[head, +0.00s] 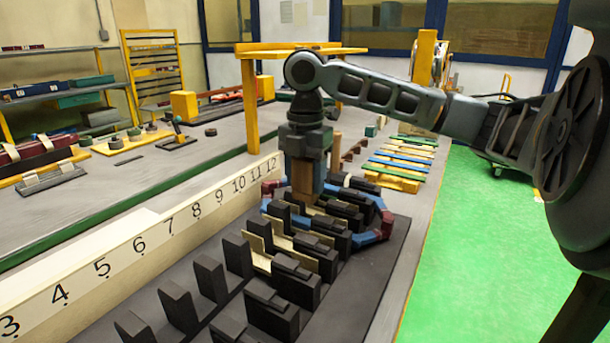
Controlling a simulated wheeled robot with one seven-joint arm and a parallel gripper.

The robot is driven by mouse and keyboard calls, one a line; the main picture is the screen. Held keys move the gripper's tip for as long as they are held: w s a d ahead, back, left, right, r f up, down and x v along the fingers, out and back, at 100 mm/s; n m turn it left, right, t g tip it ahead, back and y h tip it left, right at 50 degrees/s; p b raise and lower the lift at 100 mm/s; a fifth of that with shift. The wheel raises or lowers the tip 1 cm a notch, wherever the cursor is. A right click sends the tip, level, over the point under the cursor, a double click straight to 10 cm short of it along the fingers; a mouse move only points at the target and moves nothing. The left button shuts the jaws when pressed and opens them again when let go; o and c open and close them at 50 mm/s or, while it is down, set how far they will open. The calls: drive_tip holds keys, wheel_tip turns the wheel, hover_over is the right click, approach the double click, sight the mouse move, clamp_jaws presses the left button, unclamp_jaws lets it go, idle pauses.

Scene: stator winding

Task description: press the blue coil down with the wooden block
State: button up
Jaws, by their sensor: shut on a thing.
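My gripper (304,158) points straight down above the black slotted stator. It is shut on an upright wooden block (303,180). The block's lower end is down among the black teeth and the coils; I cannot tell whether it touches the blue coil. The blue coil (369,239) shows as a bent end at the right of the stator, beside red parts. More blue (279,211) shows left of the block. The teeth and the block hide the coil's middle. The stator (385,262) has rows of dark teeth, and some near slots hold cream-coloured strips.
A cream number strip (150,236), with numbers up to 12, runs along the stator's left side. Coloured slats (402,160) lie behind at the right. A yellow frame (250,105) stands behind my gripper. Green floor (490,260) lies open at the right.

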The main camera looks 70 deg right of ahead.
sight(305, 197)
drive_tip(key=shift+f+b, duration=1.3)
drive_tip(key=shift+f, duration=1.15)
drive_tip(key=shift+f, duration=0.65)
wheel_tip(305, 197, up, 12)
drive_tip(key=p, duration=0.9)
drive_tip(key=shift+f, duration=0.15)
drive_tip(key=shift+f, duration=0.1)
idle(0.3)
